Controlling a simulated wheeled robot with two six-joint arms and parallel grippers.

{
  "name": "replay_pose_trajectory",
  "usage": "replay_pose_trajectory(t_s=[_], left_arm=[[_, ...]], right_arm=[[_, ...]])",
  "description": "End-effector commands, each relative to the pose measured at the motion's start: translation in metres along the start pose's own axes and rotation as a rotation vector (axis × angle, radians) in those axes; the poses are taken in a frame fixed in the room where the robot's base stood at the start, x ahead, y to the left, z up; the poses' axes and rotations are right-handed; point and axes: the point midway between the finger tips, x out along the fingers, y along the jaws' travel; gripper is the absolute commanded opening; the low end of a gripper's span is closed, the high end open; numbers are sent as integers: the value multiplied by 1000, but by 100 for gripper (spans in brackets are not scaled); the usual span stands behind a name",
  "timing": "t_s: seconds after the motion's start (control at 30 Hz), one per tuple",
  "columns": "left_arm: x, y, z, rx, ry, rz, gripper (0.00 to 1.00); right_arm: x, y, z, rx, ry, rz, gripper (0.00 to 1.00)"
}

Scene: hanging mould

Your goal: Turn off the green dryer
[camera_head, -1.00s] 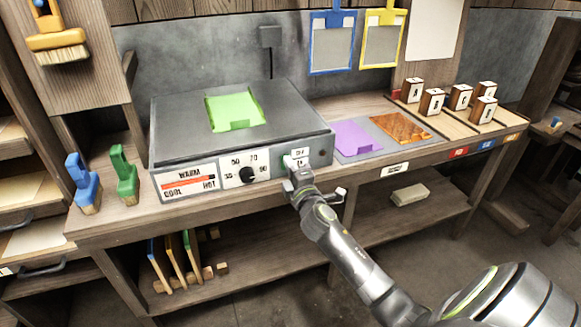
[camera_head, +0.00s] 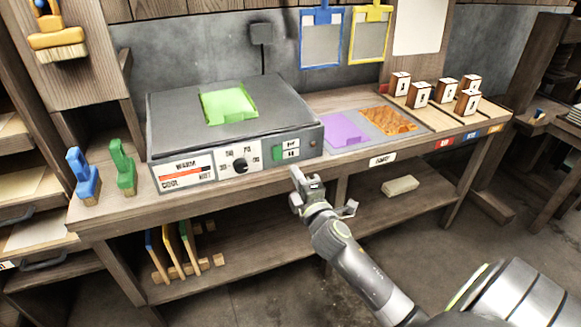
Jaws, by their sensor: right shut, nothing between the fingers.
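The dryer (camera_head: 165,123) is a grey box on the workbench with a green pad (camera_head: 228,103) lying on its flat top. The label text is too small to read surely. My right gripper (camera_head: 305,181) is shut and empty, below and in front of the switch, apart from the panel. The switch is now uncovered. My left gripper is not in view.
Blue (camera_head: 84,176) and green (camera_head: 122,167) handled tools stand left of the dryer. A purple sheet (camera_head: 343,130) and an orange-brown one (camera_head: 388,120) lie right of it, then several small wooden blocks. A shelf (camera_head: 240,258) runs below the bench.

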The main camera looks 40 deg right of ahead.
Motion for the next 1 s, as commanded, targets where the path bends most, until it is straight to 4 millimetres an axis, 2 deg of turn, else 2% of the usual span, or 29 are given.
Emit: replay_pose_trajectory(t_s=[0.1, 0.3, 0.6, 0.87, 0.97, 1.0], left_arm=[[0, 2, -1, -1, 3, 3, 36], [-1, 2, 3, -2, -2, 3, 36], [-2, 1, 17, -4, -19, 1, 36], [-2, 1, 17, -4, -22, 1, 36], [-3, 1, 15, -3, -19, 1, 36], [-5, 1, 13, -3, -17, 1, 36]], right_arm=[[-17, 4, 0, 0, 0, -1, 0], [-29, 7, 0, 0, -1, -1, 0], [-30, 8, 0, 0, -1, 0, 0], [-30, 7, 0, 0, -1, 0, 0], [-29, -2, 2, 13, -4, -23, 0], [-29, -11, 3, 27, -8, -47, 0]])
